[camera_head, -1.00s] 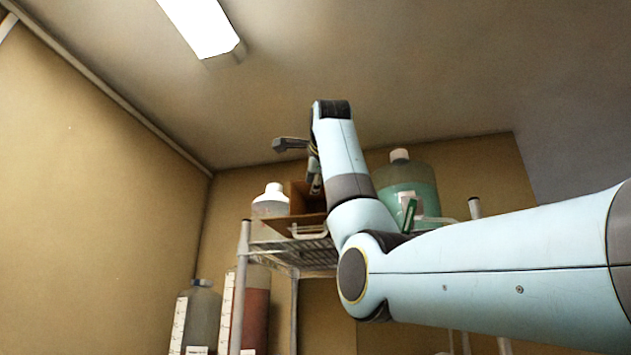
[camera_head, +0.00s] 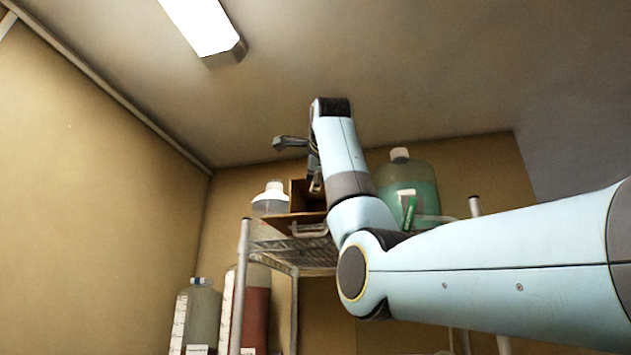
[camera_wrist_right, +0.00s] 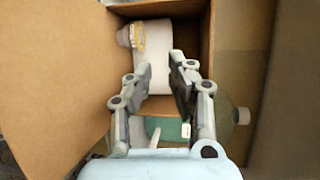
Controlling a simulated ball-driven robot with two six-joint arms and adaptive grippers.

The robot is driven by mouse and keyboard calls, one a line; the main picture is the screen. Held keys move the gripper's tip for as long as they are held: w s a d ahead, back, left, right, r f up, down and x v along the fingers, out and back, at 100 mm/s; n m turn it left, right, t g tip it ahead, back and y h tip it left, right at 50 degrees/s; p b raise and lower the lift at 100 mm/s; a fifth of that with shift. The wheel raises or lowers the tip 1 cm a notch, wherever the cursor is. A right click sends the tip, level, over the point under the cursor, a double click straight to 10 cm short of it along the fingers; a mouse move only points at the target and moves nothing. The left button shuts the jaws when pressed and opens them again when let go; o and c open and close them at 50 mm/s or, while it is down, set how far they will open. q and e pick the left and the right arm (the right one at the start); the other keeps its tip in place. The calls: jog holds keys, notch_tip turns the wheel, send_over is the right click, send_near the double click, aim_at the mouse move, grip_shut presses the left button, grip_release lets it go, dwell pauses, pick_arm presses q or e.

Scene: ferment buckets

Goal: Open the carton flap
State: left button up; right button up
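The brown carton (camera_head: 298,196) stands on top of the wire shelf in the head view, partly hidden behind my right arm. Its flap (camera_head: 288,219) hangs out at the front, nearly level. In the right wrist view the carton (camera_wrist_right: 180,10) is open toward the camera, and a wide flap (camera_wrist_right: 50,75) is swung out at the left. A white cylindrical item (camera_wrist_right: 165,58) shows inside. My right gripper (camera_wrist_right: 160,68) is in front of the opening, fingers apart with nothing visibly held; it also shows above the carton in the head view (camera_head: 296,160). My left gripper is out of view.
A white-capped bottle (camera_head: 270,198) stands left of the carton and a large green bottle (camera_head: 411,182) right of it. The wire shelf (camera_head: 290,250) has upright posts. A grey bottle (camera_head: 203,315) and a red-filled container (camera_head: 256,312) stand lower left.

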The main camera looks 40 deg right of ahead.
jog(key=v, duration=1.2)
jog(key=shift+c, duration=0.3)
